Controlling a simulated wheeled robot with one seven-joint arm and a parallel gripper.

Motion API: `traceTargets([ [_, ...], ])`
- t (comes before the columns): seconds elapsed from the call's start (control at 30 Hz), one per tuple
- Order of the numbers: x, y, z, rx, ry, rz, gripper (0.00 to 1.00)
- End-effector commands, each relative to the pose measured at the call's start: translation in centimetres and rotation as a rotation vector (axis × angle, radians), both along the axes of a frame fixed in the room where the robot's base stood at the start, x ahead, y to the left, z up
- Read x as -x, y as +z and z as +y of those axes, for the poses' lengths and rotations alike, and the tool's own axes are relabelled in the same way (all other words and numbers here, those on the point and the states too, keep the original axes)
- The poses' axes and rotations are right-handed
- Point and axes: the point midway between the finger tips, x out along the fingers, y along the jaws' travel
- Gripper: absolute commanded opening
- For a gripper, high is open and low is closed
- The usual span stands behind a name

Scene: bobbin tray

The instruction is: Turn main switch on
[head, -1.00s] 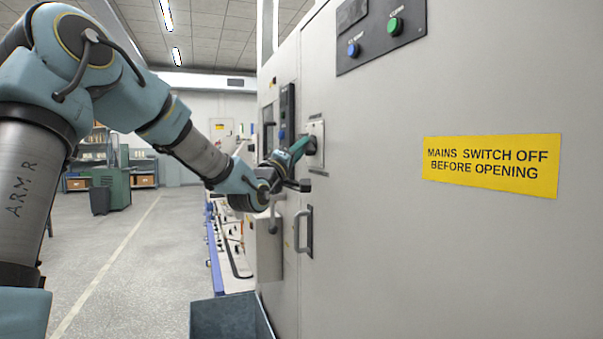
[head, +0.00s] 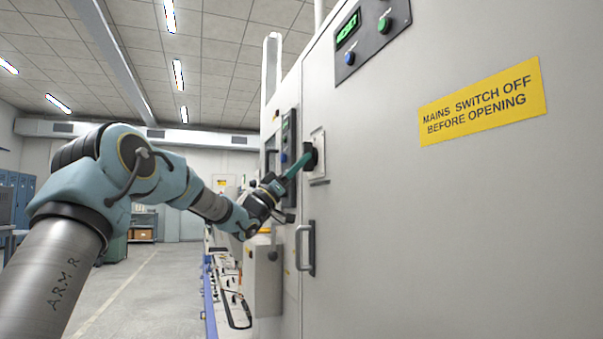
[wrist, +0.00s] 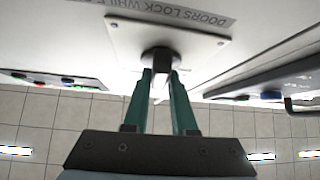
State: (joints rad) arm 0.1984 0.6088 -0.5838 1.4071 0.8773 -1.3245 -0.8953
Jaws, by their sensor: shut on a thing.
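The main switch is a black rotary knob (head: 314,156) on a pale square plate (head: 320,141) on the grey cabinet door. My gripper (head: 304,160) reaches it from the left with its teal fingers. In the wrist view my gripper (wrist: 161,84) has one finger on each side of the knob (wrist: 161,58), shut on its handle. The plate (wrist: 204,48) fills the top of that view, with a label reading "DOORS LOCK WHIL…" beside it. Any on or off marks on the plate are too small or hidden to read.
The cabinet carries a yellow sign (head: 484,102), a lit green display (head: 348,28) above buttons, and a door handle (head: 305,248) below the switch. A narrow control panel (head: 288,142) is left of the switch. Open floor (head: 150,290) lies to the left.

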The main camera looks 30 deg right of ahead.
Motion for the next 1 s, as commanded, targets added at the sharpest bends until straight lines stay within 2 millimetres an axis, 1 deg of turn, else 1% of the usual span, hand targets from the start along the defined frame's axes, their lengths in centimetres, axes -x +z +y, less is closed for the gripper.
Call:
traceTargets([
  [0.03, -0.06, -0.26, -0.06, 0.003, -0.001, -0.025, 0.00],
  [0.3, -0.16, -0.09, -0.08, 0.013, -0.001, -0.107, 0.00],
  [0.8, -0.21, 0.01, -0.03, 0.015, 0.001, -0.124, 0.00],
  [0.83, -0.21, 0.02, -0.04, 0.015, 0.001, -0.124, 0.26],
  [1.0, -0.21, 0.03, -0.03, 0.015, 0.000, -0.124, 0.45],
])
